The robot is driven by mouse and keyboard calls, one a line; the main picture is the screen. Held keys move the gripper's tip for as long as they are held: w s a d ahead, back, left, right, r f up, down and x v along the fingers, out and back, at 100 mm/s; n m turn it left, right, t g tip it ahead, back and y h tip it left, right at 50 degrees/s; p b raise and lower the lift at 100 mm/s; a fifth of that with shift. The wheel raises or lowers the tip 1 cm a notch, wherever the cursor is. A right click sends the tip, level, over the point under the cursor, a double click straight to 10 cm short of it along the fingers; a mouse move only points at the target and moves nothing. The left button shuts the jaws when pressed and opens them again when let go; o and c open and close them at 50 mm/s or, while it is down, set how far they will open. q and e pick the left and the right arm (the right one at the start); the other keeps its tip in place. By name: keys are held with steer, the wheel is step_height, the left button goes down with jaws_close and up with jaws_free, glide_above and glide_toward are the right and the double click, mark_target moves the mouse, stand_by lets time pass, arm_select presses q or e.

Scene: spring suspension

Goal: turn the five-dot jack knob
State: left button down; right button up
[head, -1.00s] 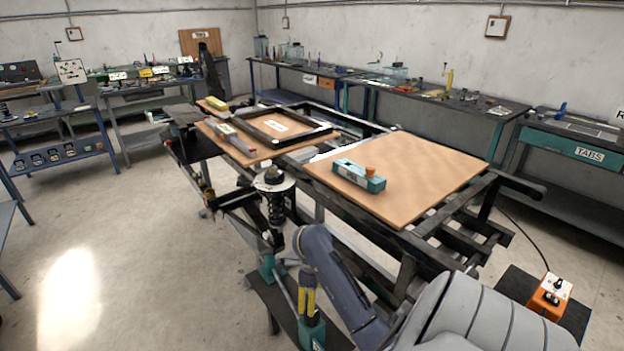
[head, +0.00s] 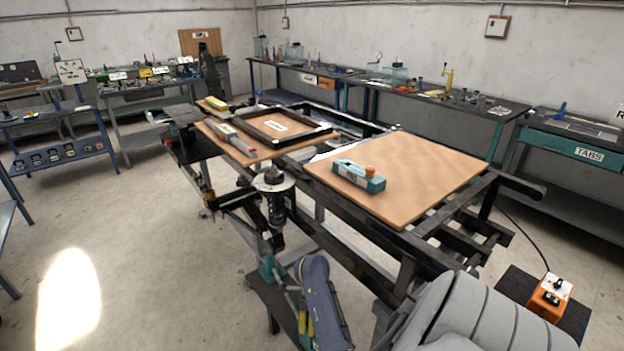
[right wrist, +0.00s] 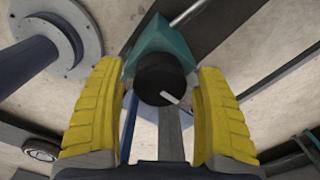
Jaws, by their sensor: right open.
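A black round knob (right wrist: 160,78) with a white mark on its face sits on a teal jack body (right wrist: 160,40) in the right wrist view. My right gripper (right wrist: 162,72) is open, with its yellow ribbed fingers on either side of the knob. Gaps show between the fingers and the knob. In the head view my right gripper (head: 309,326) is low at the front, beside a teal part (head: 302,325), and my arm hides most of it. Another teal part (head: 268,268) stands below the spring. No five-dot marking is readable. My left gripper is not in view.
The black coil spring (head: 277,207) stands just behind the gripper. An orange control box (head: 550,292) sits at the right.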

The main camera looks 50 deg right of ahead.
steer(key=shift+f, duration=0.3)
steer(key=shift+c, duration=0.3)
steer(key=c, duration=1.2)
steer(key=shift+c, duration=0.2)
steer(key=shift+m, duration=0.4)
